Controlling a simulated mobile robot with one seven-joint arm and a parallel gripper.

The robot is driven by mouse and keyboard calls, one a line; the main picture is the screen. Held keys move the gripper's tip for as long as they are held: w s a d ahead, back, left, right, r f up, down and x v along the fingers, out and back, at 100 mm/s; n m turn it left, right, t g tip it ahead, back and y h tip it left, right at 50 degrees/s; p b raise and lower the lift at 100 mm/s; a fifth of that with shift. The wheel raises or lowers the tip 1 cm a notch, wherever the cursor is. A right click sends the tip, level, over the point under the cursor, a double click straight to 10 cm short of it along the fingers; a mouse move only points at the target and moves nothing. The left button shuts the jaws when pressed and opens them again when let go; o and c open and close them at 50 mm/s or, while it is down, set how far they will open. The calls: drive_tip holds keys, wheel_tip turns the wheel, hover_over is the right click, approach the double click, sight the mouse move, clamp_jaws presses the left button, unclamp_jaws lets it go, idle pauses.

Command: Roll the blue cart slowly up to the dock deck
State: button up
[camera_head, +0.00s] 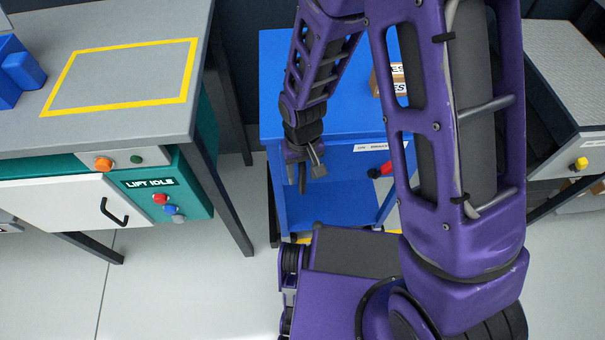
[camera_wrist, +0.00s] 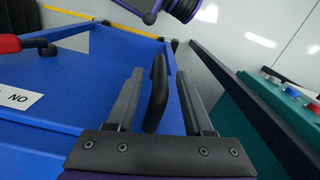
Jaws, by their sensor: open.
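The blue cart (camera_head: 325,58) stands at the centre of the head view, with a top surface and a lower shelf. My gripper (camera_head: 307,180) is at its near left corner. In the wrist view my gripper (camera_wrist: 160,88) is open, with a black upright handle (camera_wrist: 156,85) between its two fingers. The handle stands beside the blue cart wall (camera_wrist: 60,70), and the jaws are not closed on it. A red-handled part (camera_head: 380,170) sits on the cart's near side. My arm hides the cart's right part. I cannot tell which surface is the dock deck.
A grey bench (camera_head: 60,125) with a yellow outlined rectangle stands left, above a teal panel (camera_head: 190,195) reading LIFT IDLE. A table with a textured top (camera_head: 570,60) stands right. A labelled box (camera_head: 380,82) is on the cart. Floor (camera_head: 170,290) is clear at front left.

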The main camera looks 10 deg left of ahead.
drive_tip(key=shift+f, duration=0.25)
clamp_jaws()
drive_tip(key=shift+a, duration=0.1)
idle(1.2)
